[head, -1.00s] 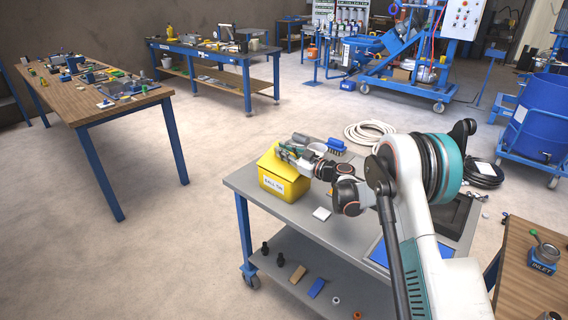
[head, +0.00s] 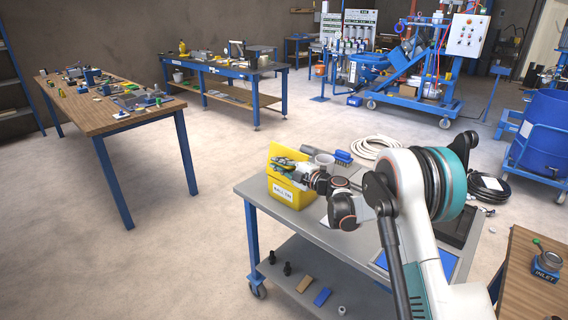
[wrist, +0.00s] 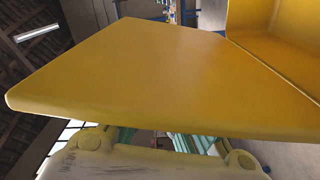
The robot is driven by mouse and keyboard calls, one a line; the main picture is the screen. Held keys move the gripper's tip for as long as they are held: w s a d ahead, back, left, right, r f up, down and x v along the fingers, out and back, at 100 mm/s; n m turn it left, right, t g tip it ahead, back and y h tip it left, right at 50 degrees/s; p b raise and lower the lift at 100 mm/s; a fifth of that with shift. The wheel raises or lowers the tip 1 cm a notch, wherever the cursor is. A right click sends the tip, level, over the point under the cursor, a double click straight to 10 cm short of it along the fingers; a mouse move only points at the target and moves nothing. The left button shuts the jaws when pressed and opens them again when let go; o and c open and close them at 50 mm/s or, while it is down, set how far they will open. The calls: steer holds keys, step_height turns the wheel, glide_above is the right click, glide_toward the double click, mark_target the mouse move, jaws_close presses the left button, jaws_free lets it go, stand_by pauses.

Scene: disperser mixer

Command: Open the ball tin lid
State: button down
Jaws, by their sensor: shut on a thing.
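The yellow ball tin (head: 285,193), with a white label on its front, stands on the near-left corner of the grey cart. Its yellow lid (head: 279,150) stands raised, tilted up at the back of the tin. My gripper (head: 284,167) is at the lid, above the tin, and is shut on it. In the wrist view the lid (wrist: 170,75) fills the middle as a broad yellow panel, with another yellow part of the tin (wrist: 275,30) at upper right. The fingertips are largely hidden behind the lid there.
The grey cart top (head: 262,190) also holds a blue brush (head: 343,157) and a white cup (head: 324,160) behind the tin. My arm covers much of the cart's right side. A wooden table (head: 120,108) stands at left, with open floor between.

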steer(key=shift+s+a+f+n+b, duration=0.15)
steer(key=shift+s+a+f+n, duration=0.2)
steer(key=shift+n, duration=0.45)
steer(key=shift+s+a+f+n+b, duration=0.2)
steer(key=shift+s+a+n, duration=0.15)
steer(key=shift+s+n, duration=0.35)
steer(key=shift+s+a+f+n+b, duration=0.2)
steer(key=shift+s+a+n, duration=0.15)
steer(key=shift+n, duration=0.55)
steer(key=c, duration=1.6)
jaws_free()
steer(key=v, duration=1.2)
